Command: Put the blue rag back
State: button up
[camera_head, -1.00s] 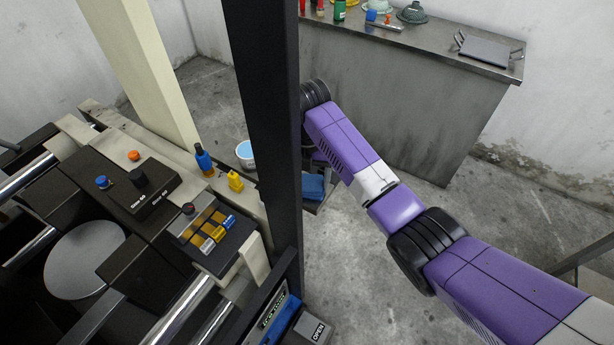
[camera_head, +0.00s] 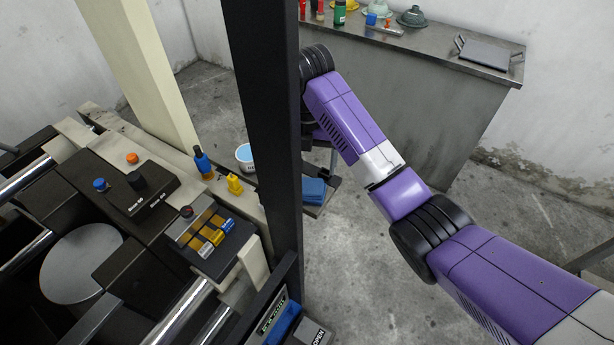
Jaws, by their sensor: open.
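A blue folded cloth, which looks like the blue rag (camera_head: 313,191), lies on a small grey shelf (camera_head: 328,203) just right of the black post. Its left side is hidden by the post, so I cannot tell if there is one cloth or a stack. No contact between my arm and the rag shows.
The black post (camera_head: 262,120) stands upright in front of my arm's end. A metal counter (camera_head: 420,110) stands behind.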

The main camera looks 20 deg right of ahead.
notch_tip(320, 180, up, 5)
jog(key=p, duration=0.3)
jog(key=shift+f, duration=0.1)
dwell(0.3)
